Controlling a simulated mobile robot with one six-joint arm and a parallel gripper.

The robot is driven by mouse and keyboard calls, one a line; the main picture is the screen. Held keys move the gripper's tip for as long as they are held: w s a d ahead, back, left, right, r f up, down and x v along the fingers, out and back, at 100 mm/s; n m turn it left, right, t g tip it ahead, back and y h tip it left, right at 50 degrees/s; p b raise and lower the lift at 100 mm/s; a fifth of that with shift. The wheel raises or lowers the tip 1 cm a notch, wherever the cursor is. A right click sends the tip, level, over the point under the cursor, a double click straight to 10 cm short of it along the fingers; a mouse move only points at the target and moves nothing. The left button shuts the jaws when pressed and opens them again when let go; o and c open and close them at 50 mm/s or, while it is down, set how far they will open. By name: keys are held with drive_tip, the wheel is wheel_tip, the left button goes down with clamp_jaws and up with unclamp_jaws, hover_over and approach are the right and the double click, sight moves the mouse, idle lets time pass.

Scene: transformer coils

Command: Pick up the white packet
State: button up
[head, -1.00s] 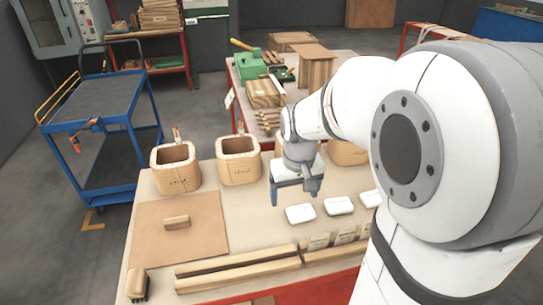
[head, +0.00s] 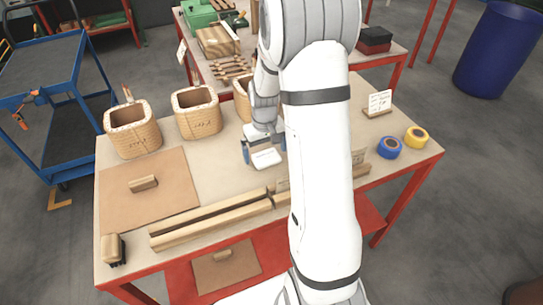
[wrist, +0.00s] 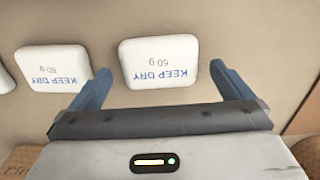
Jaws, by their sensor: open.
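Several white packets lie on the workbench. My gripper (wrist: 160,70) is open with a finger to each side of this packet, holding nothing. I cannot tell how high the fingertips are. A second white packet (wrist: 50,68) lies outside the left finger, with part of a third (wrist: 4,80) at the left edge. My arm hides these two in the head view.
Wound coils (head: 197,112) stand in a row behind the packets. Wooden bars (head: 210,219) lie along the front of the workbench (head: 232,168). A brown board (head: 150,200) lies at left. Blue (head: 390,147) and yellow (head: 416,138) tape rolls sit at right.

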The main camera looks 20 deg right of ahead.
drive_tip(key=shift+f, duration=0.6)
drive_tip(key=shift+c, duration=0.6)
drive_tip(key=c, duration=0.9)
